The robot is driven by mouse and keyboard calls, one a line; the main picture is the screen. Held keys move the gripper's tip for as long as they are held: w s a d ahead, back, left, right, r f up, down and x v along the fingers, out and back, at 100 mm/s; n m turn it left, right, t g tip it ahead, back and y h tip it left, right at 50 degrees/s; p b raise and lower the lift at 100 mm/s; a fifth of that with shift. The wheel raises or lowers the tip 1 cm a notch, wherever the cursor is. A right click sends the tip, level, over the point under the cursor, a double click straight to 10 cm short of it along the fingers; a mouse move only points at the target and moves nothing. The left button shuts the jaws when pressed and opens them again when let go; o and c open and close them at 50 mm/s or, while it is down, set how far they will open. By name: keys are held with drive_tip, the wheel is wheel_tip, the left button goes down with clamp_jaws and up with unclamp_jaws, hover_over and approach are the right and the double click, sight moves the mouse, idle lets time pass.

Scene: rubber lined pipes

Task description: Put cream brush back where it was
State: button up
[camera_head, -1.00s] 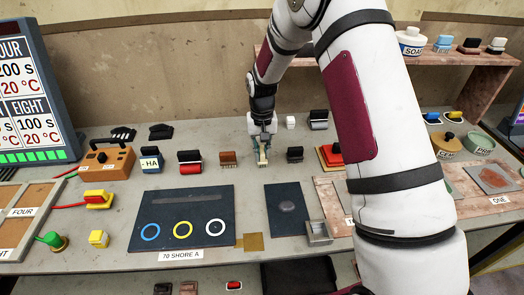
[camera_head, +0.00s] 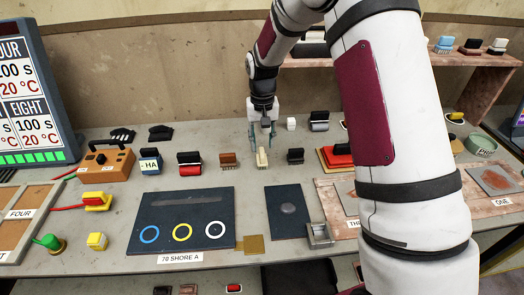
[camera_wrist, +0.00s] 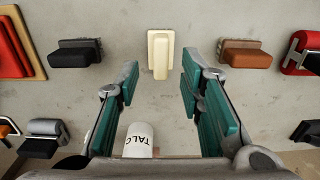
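The cream brush (camera_head: 262,158) stands on the grey table in the row of brushes, between a brown brush (camera_head: 228,160) and a black brush (camera_head: 295,156). In the wrist view the cream brush (camera_wrist: 160,54) is at the top middle, upright on the bare surface. My gripper (camera_head: 266,147) is directly over and behind it. In the wrist view my gripper (camera_wrist: 158,82) has its two teal fingers spread wide apart, with nothing between the pads. The cream brush lies just beyond the fingertips and appears untouched.
A white TALC container (camera_wrist: 138,141) stands beneath my gripper. A red brush (camera_head: 190,164) is to the left, and a red block on a tan board (camera_head: 336,157) to the right. Dark mats (camera_head: 186,208) lie in front.

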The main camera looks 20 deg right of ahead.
sight(262, 152)
wheel_tip(262, 152, up, 7)
drive_tip(key=s+r+n+t, duration=0.1)
drive_tip(key=s+r+t, duration=0.1)
drive_tip(key=s+r, duration=1.25)
drive_tip(key=s+n+t, duration=0.1)
drive_tip(key=s+t, duration=0.1)
drive_tip(key=s, duration=1.6)
drive_tip(key=shift+s+d+r+t+b, duration=0.2)
drive_tip(key=shift+r+t+b, duration=0.1)
drive_tip(key=shift+t, duration=0.1)
